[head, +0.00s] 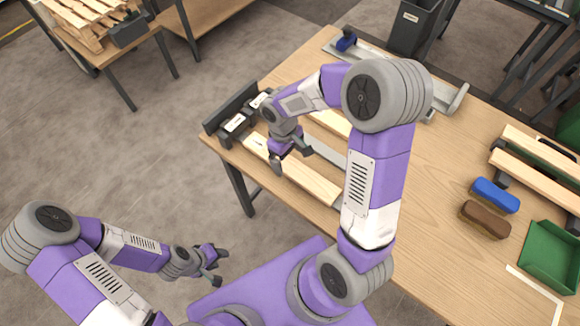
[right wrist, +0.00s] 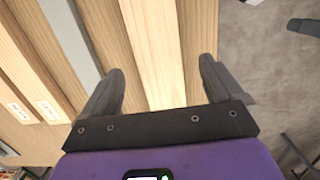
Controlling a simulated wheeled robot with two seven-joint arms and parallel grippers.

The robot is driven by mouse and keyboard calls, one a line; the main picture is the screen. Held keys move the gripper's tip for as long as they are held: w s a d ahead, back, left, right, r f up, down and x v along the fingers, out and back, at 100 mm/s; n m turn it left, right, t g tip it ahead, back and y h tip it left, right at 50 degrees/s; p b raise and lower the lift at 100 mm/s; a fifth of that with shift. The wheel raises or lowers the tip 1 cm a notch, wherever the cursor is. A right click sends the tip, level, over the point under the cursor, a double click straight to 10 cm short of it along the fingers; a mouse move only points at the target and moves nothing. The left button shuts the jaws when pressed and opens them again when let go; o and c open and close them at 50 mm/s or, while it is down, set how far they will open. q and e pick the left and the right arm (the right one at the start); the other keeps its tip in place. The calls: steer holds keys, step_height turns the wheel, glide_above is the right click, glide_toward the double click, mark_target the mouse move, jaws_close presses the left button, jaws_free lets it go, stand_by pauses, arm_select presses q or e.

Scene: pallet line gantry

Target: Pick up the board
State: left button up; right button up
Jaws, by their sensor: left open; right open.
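A long pale wooden board (head: 302,181) lies flat along the near edge of the table. Its left end is by a dark stop block, and my right arm is close to its right end. My right gripper (head: 292,159) is open and empty above the board. In the right wrist view the board (right wrist: 155,45) runs between the two open fingers (right wrist: 160,85); I cannot tell whether they touch it. My left gripper (head: 212,265) is open and empty, away from the table over the floor.
A second wooden board (head: 332,121) lies further back, beyond a grey strip (head: 326,152). A dark stop block (head: 238,122) with white labels stands at the table's left end. A blue brush (head: 495,195), a brown brush (head: 485,219) and a green bin (head: 552,255) are at the right.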

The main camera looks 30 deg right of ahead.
mark_target(290, 165)
step_height(290, 165, down, 4)
steer(key=shift+d+r, duration=0.15)
steer(key=c, duration=1.3)
steer(key=shift+r, duration=0.1)
